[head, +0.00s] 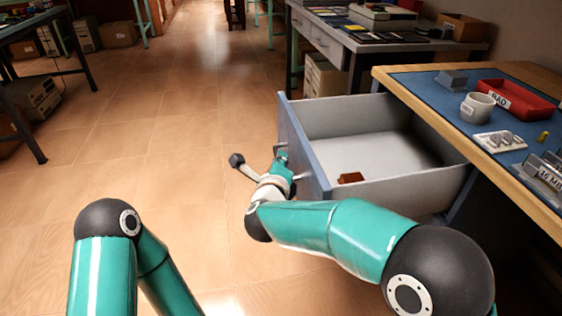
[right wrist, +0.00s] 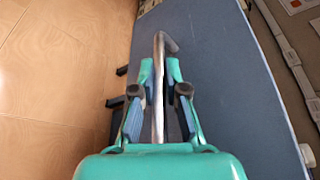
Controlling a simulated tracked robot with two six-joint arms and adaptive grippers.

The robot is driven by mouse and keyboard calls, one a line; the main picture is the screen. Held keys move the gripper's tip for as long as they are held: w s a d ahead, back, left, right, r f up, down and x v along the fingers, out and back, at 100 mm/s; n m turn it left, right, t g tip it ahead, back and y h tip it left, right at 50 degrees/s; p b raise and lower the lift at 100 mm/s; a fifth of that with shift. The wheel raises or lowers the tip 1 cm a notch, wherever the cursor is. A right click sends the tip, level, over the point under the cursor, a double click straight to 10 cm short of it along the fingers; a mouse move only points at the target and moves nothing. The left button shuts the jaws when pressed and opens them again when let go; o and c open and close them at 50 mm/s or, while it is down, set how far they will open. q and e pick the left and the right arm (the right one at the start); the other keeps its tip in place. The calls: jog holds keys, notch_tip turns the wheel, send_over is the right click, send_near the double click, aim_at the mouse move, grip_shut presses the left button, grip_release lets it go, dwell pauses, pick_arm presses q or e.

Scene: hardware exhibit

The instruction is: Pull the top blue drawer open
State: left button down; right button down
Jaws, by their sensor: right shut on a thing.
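The top blue drawer (head: 292,140) stands pulled far out from under the workbench in the head view. Its grey inside is open to view, with a small brown object (head: 351,178) near the front. My right gripper (head: 280,160) is at the drawer's front face. In the right wrist view, my right gripper (right wrist: 160,85) is shut on the metal bar handle (right wrist: 158,110), with a finger on each side of it. The blue drawer front (right wrist: 220,70) lies behind and to the right of the fingers. My left arm shows at the lower left, but its gripper is not in view.
Another desk (head: 350,40) stands behind the drawer. The tiled floor (head: 150,130) left of the drawer is clear.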

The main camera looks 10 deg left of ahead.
jog(key=shift+d+f, duration=0.1)
jog(key=shift+f, duration=0.2)
jog(key=c, duration=1.3)
grip_release()
jog(key=shift+o, duration=0.5)
jog(key=shift+r, duration=0.2)
jog(key=v, duration=1.2)
